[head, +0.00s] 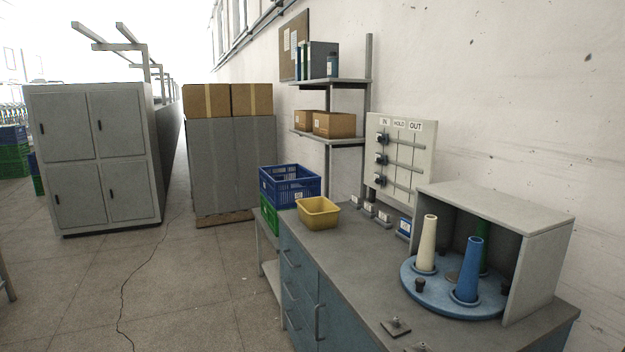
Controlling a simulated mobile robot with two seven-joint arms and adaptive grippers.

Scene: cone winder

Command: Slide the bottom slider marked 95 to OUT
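A pale slider board (428,150) stands at the back of the grey bench, with column labels IN, HOLD and OUT along its top. It has three horizontal rails, each with a dark slider near the left end, under IN. The bottom slider (378,182) sits at the left end of the lowest rail. The number on it is too small to read.
On the bench (345,250) stand a yellow bin (318,213), several small tagged items below the board, and a blue turntable (425,292) with cones under a grey hood (500,207). A small plate with a knob (395,327) lies near the front. Blue crate (290,186) beyond the bench's left end.

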